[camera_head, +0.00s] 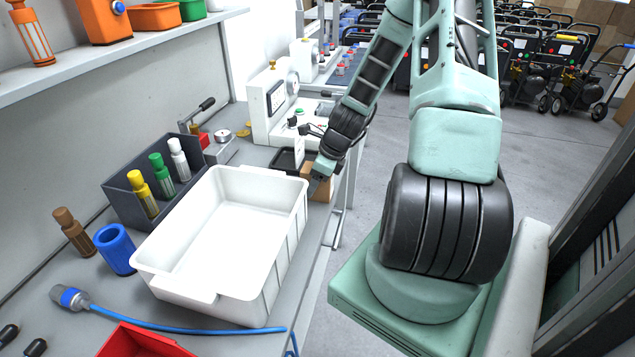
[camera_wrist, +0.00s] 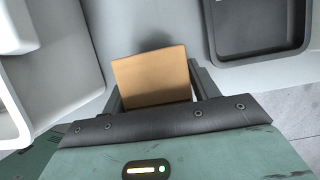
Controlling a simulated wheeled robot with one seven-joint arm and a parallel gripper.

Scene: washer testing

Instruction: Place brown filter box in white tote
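The brown filter box (camera_head: 318,184) is at the right edge of the bench, beyond the tote, partly hidden by my gripper. In the wrist view the box (camera_wrist: 152,77) shows a plain tan face between my two fingers. My gripper (camera_head: 318,172) has a finger on each side of it in the wrist view (camera_wrist: 158,88); whether the fingers press on it or stand slightly apart I cannot tell. The white tote (camera_head: 170,284) stands empty on the bench, nearer than the box and to its left. Part of its rim shows in the wrist view (camera_wrist: 85,60).
A grey bin (camera_head: 118,190) with several coloured bottles stands left of the tote. A white testing device (camera_head: 270,105) is behind. A blue cup (camera_head: 115,250) and red bin (camera_head: 140,342) are nearer.

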